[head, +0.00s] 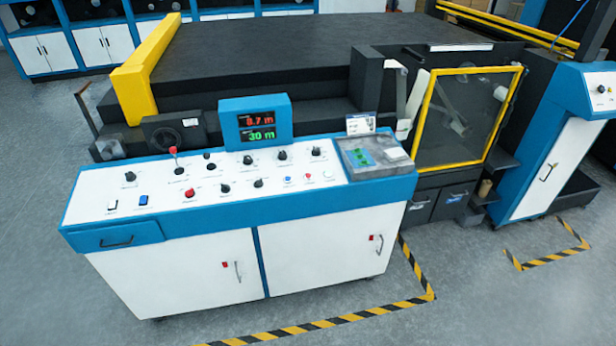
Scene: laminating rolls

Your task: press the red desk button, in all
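The white-topped control desk (95,190) stands in the middle left in the head view, its top tilted toward me. A red button (190,192) sits near the front of the desk top, left of the middle, among black knobs. A smaller red button (307,177) sits further right, between a blue button (287,180) and a white button (327,175). A lever with a red ball top (173,151) stands behind the first red button. Whether any button is pressed in cannot be told. Neither of my grippers is in view, and nothing touches the desk.
A blue display (255,121) rises at the desk's back edge with red and green figures. A grey panel with a green pad (361,157) is at the desk's right end. Behind is a large dark machine (290,50) with a yellow-framed window (466,115). Striped floor tape (330,322) borders clear floor.

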